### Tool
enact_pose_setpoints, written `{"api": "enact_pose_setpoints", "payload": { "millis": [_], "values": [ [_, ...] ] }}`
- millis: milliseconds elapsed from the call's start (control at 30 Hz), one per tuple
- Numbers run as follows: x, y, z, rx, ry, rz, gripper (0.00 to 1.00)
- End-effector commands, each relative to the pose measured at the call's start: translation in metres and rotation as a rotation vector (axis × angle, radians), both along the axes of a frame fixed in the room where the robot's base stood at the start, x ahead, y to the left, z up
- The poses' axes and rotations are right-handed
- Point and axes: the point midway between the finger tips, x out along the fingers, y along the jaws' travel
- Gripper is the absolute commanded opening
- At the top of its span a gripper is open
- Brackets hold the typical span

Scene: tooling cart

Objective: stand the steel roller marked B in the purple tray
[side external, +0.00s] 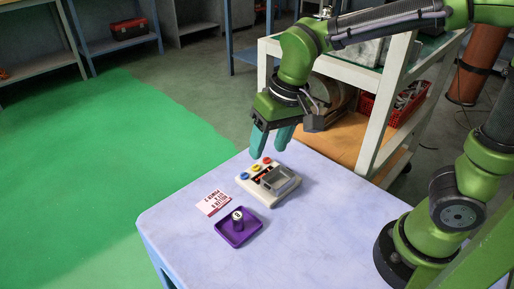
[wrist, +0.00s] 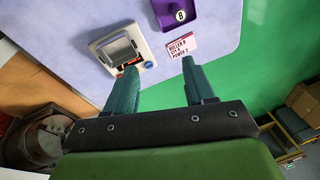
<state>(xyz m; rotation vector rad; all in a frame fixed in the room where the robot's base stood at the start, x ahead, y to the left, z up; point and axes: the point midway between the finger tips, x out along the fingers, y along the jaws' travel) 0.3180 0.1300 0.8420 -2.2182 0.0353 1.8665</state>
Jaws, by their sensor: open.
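The steel roller (side external: 237,217) stands upright in the purple tray (side external: 246,239) on the tabletop. In the wrist view the roller's top (wrist: 179,15) shows a dark B on a white disc, and the tray (wrist: 162,18) is cut off at the top edge. My gripper (side external: 267,150) is open and empty. It is above the far end of the cream button box, well away from the tray and roller. In the wrist view my two fingers (wrist: 160,66) are spread, with nothing between them.
The cream button box (side external: 283,188) has blue, yellow and red buttons and a clear-covered window. A printed card (side external: 213,202) lies beside the tray; its top line reads ROLLER B. A white shelf cart (side external: 386,95) stands behind the table.

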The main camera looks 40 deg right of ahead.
Motion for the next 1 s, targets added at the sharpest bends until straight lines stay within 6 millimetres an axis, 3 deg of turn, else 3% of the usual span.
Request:
{"api": "enact_pose_setpoints", "payload": {
  "millis": [33, 100, 333, 533, 1000],
  "values": [
    [-0.011, -0.020, 0.014, 0.030, -0.058, -0.033, 0.54],
    [-0.026, -0.041, 0.026, 0.060, -0.131, -0.065, 0.54],
    [-0.068, -0.085, 0.042, 0.104, -0.337, -0.149, 0.54],
    [-0.082, -0.097, 0.043, 0.108, -0.413, -0.177, 0.54],
    [-0.082, -0.097, 0.043, 0.107, -0.415, -0.178, 0.54]
  ]
}}
